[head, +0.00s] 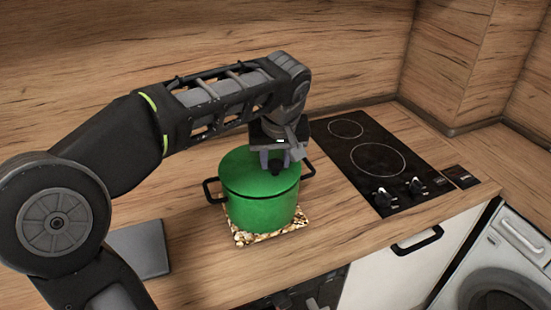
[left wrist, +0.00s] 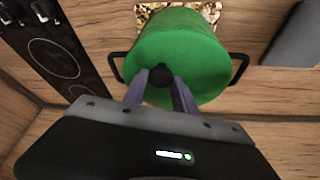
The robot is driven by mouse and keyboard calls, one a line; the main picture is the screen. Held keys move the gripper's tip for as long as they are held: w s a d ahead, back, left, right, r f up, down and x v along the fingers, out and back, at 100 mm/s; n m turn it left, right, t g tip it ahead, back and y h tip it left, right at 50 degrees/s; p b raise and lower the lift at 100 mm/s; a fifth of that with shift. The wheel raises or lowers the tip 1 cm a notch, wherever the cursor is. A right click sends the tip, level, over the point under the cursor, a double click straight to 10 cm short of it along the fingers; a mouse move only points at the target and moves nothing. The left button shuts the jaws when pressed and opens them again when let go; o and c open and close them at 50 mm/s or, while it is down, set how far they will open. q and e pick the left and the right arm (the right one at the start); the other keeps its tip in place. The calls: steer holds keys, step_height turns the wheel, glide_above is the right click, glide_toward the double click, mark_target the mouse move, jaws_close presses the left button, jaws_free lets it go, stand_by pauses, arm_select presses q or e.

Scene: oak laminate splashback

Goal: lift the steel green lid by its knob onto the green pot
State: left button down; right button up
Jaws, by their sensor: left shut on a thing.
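The green pot (head: 262,212) stands on a patterned mat on the counter, with a dark handle on each side. The green lid (head: 245,173) is on top of the pot, and it also shows in the left wrist view (left wrist: 182,50). I cannot tell whether it rests fully on the rim. My left gripper (head: 277,166) is above the lid, pointing down, shut on the dark knob (left wrist: 159,76). In the left wrist view its two fingers (left wrist: 159,80) are on either side of the knob. My right gripper is not in view.
The patterned mat (head: 243,238) sticks out under the pot. A black cooktop (head: 385,163) with two rings and knobs lies to the right. A grey flat object (head: 140,249) lies at the left. A washing machine (head: 505,265) is at the lower right. Wooden splashback walls rise behind.

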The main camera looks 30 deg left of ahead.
arm_select(q)
steer(key=shift+f+b, duration=0.5)
steer(key=shift+b, duration=0.1)
stand_by(0.9)
stand_by(0.3)
steer(key=c, duration=0.9)
jaws_free()
steer(key=shift+r+p, duration=0.7)
steer(key=shift+r, duration=0.2)
steer(key=shift+r+p, duration=2.35)
steer(key=shift+r, duration=0.75)
